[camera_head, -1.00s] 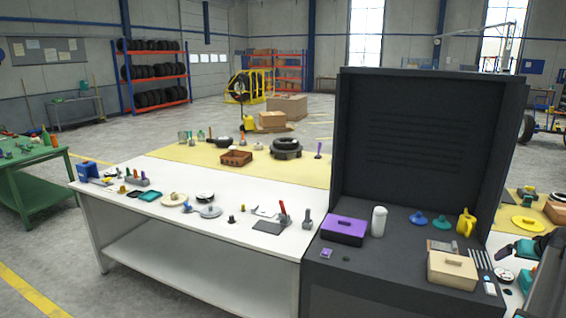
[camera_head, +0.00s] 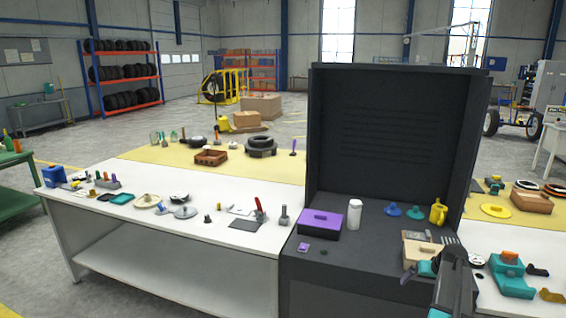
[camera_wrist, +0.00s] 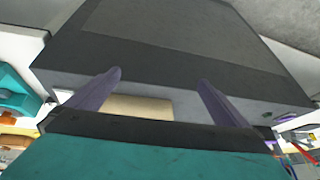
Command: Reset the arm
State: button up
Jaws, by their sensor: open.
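My gripper shows in the wrist view (camera_wrist: 158,88) with two dark purple fingers spread apart and nothing between them. In the head view my gripper (camera_head: 416,272) is at the lower right, in front of the dark booth (camera_head: 385,140) and beside the tan box (camera_head: 420,250), which it partly covers. In the wrist view, part of a tan surface (camera_wrist: 135,106) shows behind the fingers, with a dark grey surface beyond it.
The booth holds a purple box (camera_head: 321,224), a white canister (camera_head: 354,213) and a yellow jug (camera_head: 438,211). The white table (camera_head: 130,235) on the left carries several small tools. A teal item (camera_head: 510,278) lies on the right-hand table. Open floor lies beyond the tables.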

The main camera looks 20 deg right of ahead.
jog(key=s+a+f+n+g+y+b, duration=0.1)
jog(key=a+f+g, duration=0.1)
jog(key=a+f, duration=0.85)
jog(key=s+a+f+n+g+y+b, duration=0.1)
jog(key=s+a+f+b, duration=0.1)
jog(key=a+f, duration=0.9)
jog(key=s+a+f+n+g+y+b, duration=0.15)
jog(key=a+f, duration=0.55)
jog(key=a, duration=0.8)
jog(key=s+a+f+g+b, duration=0.1)
jog(key=s+a+f+g, duration=0.1)
jog(key=s+a+f, duration=0.2)
jog(key=s+a+f+n+g+h+b, duration=0.1)
jog(key=s+a+f, duration=0.3)
jog(key=s+a, duration=0.5)
jog(key=s+a+f+n+g+b, duration=0.1)
jog(key=s+a+f+g, duration=0.2)
jog(key=s, duration=0.9)
jog(key=a+f, duration=0.2)
jog(key=a, duration=0.2)
jog(key=shift+s+a+h, duration=0.3)
jog(key=shift+a+h, duration=0.05)
